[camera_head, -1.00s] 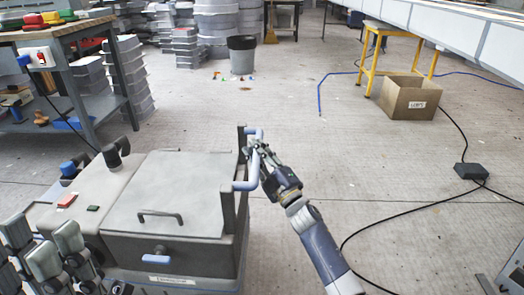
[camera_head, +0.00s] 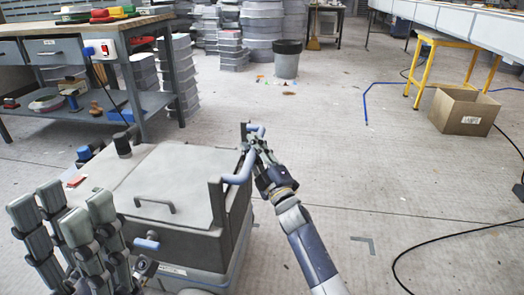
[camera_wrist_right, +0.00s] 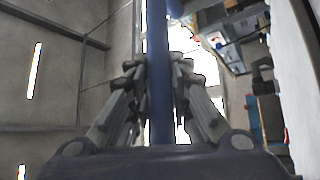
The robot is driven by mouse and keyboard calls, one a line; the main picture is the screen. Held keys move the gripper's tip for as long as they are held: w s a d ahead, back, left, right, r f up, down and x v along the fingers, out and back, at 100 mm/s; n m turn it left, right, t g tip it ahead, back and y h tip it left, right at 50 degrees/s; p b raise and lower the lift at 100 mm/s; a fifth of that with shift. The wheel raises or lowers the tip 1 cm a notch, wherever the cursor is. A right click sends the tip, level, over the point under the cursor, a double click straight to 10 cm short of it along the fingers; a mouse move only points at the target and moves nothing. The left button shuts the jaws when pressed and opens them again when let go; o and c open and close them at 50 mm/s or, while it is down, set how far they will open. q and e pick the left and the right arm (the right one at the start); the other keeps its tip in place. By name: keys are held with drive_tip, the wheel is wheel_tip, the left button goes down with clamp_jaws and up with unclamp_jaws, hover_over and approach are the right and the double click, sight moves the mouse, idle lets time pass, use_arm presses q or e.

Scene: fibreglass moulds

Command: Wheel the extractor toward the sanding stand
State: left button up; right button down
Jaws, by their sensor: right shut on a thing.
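The extractor (camera_head: 160,187) is a grey boxy unit with a flat lid, a small dark lid handle and a blue push handle (camera_head: 240,172) at its right end. My right gripper (camera_head: 257,146) is shut on the blue push handle; in the right wrist view the blue bar (camera_wrist_right: 158,75) runs between its fingers. My left gripper (camera_head: 62,207) is open and empty at the lower left, its fingers in front of the extractor's near left side. The extractor's wheels are hidden. I cannot tell which thing is the sanding stand; a yellow-legged stand (camera_head: 424,62) is at the upper right.
A workbench (camera_head: 70,32) with tools stands at the left, close behind the extractor. Stacked grey moulds (camera_head: 270,30) and a bin (camera_head: 286,62) are at the back. A cardboard box (camera_head: 465,110) and a black cable (camera_head: 450,236) lie right.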

drive_tip(key=shift+a+f, duration=0.2)
drive_tip(key=shift+a, duration=0.25)
drive_tip(key=c, duration=1.4)
unclamp_jaws()
drive_tip(key=shift+a, duration=0.1)
drive_tip(key=shift+c, duration=0.2)
drive_tip(key=shift+r, duration=0.1)
drive_tip(key=v, duration=1.2)
